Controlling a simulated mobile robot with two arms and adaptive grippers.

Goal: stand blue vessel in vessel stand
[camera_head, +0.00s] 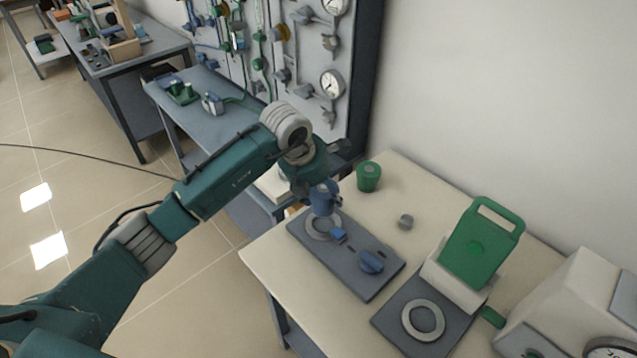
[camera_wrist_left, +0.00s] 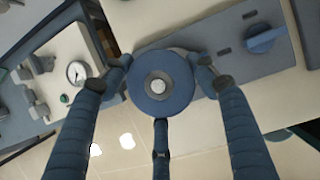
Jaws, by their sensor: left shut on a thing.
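A light grey ring (camera_head: 316,226) on a dark grey base plate (camera_head: 350,274) is directly below the vessel and looks like the vessel stand. The vessel hides part of the ring. Whether it touches the ring, I cannot tell. My right gripper is not in view.
To the right are a green-lidded unit (camera_head: 478,248) and another ring (camera_head: 423,335). A gauge board (camera_head: 345,60) stands behind.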

